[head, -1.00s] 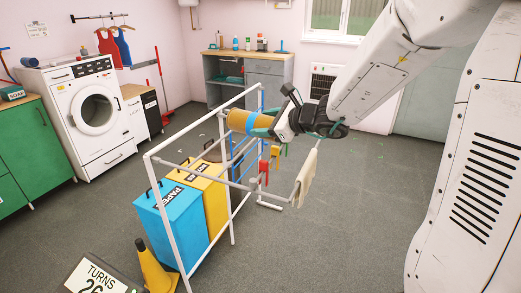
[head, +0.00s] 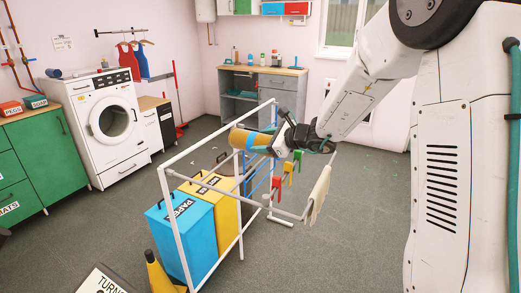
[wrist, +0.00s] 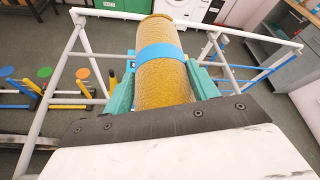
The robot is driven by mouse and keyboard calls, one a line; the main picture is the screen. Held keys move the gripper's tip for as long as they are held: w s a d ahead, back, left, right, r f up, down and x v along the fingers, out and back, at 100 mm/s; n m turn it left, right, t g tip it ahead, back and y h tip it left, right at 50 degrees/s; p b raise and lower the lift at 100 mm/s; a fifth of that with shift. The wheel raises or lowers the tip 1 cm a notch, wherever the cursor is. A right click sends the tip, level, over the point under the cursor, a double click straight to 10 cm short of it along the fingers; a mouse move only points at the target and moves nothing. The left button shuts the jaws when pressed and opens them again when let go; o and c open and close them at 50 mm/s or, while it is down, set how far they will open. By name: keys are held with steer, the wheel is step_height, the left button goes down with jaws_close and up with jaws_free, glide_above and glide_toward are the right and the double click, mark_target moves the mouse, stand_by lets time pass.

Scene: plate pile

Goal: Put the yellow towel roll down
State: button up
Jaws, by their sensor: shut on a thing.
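The yellow towel roll (head: 247,139) has a blue band around its middle. It also shows in the wrist view (wrist: 163,87), lying between the teal fingers of my gripper (wrist: 162,85). My gripper (head: 265,140) is shut on the roll, one finger on each side. In the head view the roll is held at about the height of the upper rails of the white pipe rack (head: 200,150). I cannot tell whether the roll touches the rack.
A blue PAPER bin (head: 182,228) and a yellow bin (head: 216,195) stand inside the rack. Colored clips (head: 287,167) and a pale cloth (head: 319,192) hang on its right side. A yellow cone (head: 160,275) stands in front. A washing machine (head: 110,120) and grey cabinet (head: 262,95) line the walls.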

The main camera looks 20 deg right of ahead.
steer(key=shift+w, duration=0.6)
steer(key=shift+w+f, duration=0.25)
steer(key=shift+w, duration=0.1)
steer(key=shift+s+f, duration=0.1)
steer(key=shift+f, duration=1.5)
